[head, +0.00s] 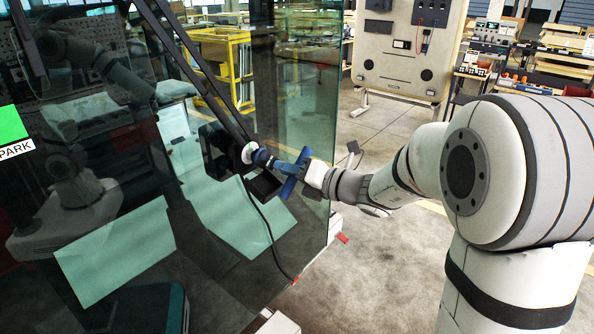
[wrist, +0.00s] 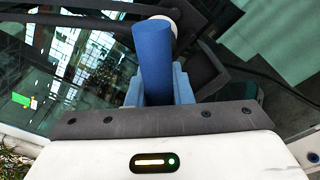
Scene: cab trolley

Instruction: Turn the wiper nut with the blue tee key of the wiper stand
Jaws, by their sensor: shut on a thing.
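The blue tee key (head: 272,164) lies in line with the wiper hub (head: 250,153) on the glass; its far end meets the hub. My gripper (head: 300,176) is shut on the blue tee key at its near end. In the wrist view, the key's blue shaft (wrist: 153,55) points away from my gripper (wrist: 158,95) toward a pale round part of the hub (wrist: 168,22). The wiper nut itself is hidden behind the key's end, so I cannot tell how far the key sits on it. The black wiper arm (head: 195,75) rises up and left from the hub.
A large glass pane (head: 300,100) stands behind and around the hub. A green label marked PARK (head: 14,124) is on the glass at the left. A dark cable (head: 268,225) hangs below the hub. A beige panel stand (head: 405,50) is at the back; the floor before it is clear.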

